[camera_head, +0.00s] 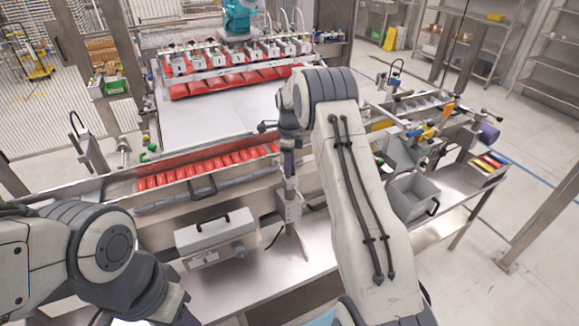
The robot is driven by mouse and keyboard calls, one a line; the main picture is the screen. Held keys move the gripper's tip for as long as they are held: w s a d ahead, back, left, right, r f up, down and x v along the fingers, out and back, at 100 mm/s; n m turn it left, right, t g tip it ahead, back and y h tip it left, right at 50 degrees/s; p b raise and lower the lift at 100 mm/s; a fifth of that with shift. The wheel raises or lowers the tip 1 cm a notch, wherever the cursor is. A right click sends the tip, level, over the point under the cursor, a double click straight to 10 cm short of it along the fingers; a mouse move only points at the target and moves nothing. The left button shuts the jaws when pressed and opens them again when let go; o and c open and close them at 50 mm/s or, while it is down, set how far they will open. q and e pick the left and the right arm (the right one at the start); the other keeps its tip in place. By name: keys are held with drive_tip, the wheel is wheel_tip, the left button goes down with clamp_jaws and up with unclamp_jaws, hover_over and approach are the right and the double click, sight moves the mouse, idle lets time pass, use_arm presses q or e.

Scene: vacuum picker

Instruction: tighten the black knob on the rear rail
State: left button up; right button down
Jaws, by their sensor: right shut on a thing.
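My right arm reaches forward over the front of the machine, and its wrist bends down at the rail. My right gripper (268,127) is small and dark at the right end of the rear rail (215,145), behind the row of red packs. It is shut on the black knob, which is mostly hidden by the jaws and wrist. The knob's exact seating on the rail cannot be made out. My left arm is low at the left, and its gripper is not in view.
Red packs (205,170) lie in the front channel. A white box with a black handle (215,232) sits below. A grey bin (413,197) stands right of my right arm. A row of suction heads (235,58) hangs above more red packs at the back. The white belt (215,118) between is clear.

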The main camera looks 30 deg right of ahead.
drive_tip(key=shift+w+d+r, duration=0.1)
drive_tip(key=shift+r, duration=0.1)
drive_tip(key=shift+c, duration=2)
unclamp_jaws()
drive_tip(key=shift+f, duration=0.1)
wheel_tip(320, 180, up, 10)
drive_tip(key=b, duration=0.2)
drive_tip(key=shift+r, duration=0.25)
